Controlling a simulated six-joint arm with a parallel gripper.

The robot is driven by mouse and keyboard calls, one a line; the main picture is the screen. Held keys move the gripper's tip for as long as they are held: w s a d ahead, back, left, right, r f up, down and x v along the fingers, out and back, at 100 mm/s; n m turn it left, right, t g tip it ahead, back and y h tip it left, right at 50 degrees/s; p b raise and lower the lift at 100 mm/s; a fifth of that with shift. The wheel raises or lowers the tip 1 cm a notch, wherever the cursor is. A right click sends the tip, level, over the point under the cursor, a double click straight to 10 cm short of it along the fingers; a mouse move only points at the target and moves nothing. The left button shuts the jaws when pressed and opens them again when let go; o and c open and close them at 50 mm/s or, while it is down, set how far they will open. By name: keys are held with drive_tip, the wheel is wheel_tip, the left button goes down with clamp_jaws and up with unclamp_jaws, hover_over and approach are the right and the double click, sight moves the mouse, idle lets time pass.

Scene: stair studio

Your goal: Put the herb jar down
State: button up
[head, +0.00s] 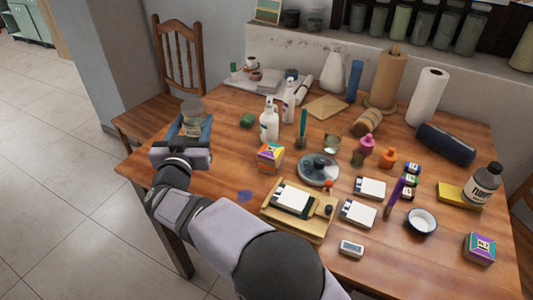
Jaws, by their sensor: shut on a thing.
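The herb jar (193,107) shows in the head view at the table's left end, a glass jar with a pale label low on its side. My gripper (192,126) is shut on it, with a finger at either side of its lower part. The jar looks about upright. Its near lower side and its base are hidden by my gripper, so I cannot tell whether it touches the table.
The wooden table (225,168) is bare around my gripper. A wooden chair (181,60) stands behind the left edge. The table's right half is crowded.

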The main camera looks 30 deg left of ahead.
drive_tip(key=r, duration=1.1)
drive_tip(key=shift+w+d+r, duration=0.15)
drive_tip(key=shift+w+d, duration=0.15)
drive_tip(key=shift+d, duration=0.1)
drive_tip(key=w+d+f+m+h+p, duration=0.2)
drive_tip(key=d+m+h+p, duration=0.15)
drive_tip(key=d, duration=0.65)
drive_tip(key=w+d+f+m+h+p, duration=0.15)
drive_tip(key=d+h, duration=0.35)
drive_tip(key=d, duration=0.6)
drive_tip(key=w+d+f+m+h+p, duration=0.2)
drive_tip(key=w+d+m+h+p, duration=0.15)
drive_tip(key=d, duration=0.65)
drive_tip(key=s+d+r+m+g+h+p, duration=0.2)
drive_tip(key=s+d+h, duration=0.15)
drive_tip(key=d, duration=0.65)
drive_tip(key=s+d+r+m+g+h+p, duration=0.25)
drive_tip(key=s+d, duration=0.25)
drive_tip(key=d, duration=0.5)
drive_tip(key=s+d+r+m+g+h+p, duration=0.1)
drive_tip(key=s+d+m+h+p, duration=0.3)
drive_tip(key=d, duration=0.6)
drive_tip(key=shift+n, duration=0.7)
drive_tip(key=shift+s+f+b, duration=0.2)
drive_tip(key=shift+f+b, duration=1.05)
drive_tip(key=shift+f, duration=9.25)
drive_tip(key=shift+f, duration=0.1)
